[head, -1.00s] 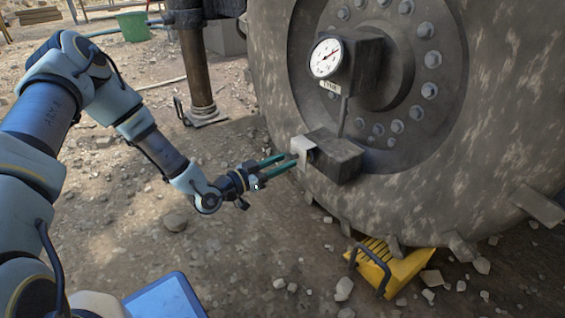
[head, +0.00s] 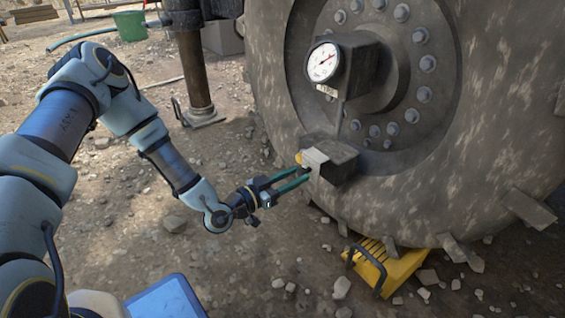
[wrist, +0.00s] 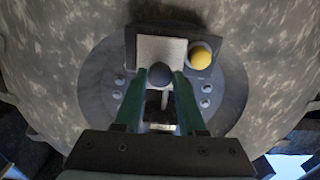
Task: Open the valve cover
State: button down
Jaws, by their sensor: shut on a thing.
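A yellow round part (head: 298,158) is exposed beside the plate. In the wrist view the yellow part (wrist: 200,57) lies just right of the plate, on the same box. My gripper (head: 301,175) has its green fingers at the plate. In the wrist view my gripper (wrist: 160,83) is shut on the knob, one finger on each side.
A pressure gauge (head: 323,62) sits above the box. A dark pipe post (head: 195,75) stands behind my arm. The rubble-strewn ground between is open.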

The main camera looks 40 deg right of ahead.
jog(key=shift+s+a, duration=0.1)
jog(key=shift+s, duration=1.15)
jog(key=shift+c, duration=2.4)
grip_release()
jog(key=a+p, duration=0.3)
jog(key=a, duration=0.7)
jog(key=shift+w+a+p, duration=0.3)
jog(key=shift+a+p, duration=0.05)
jog(key=shift+p, duration=0.05)
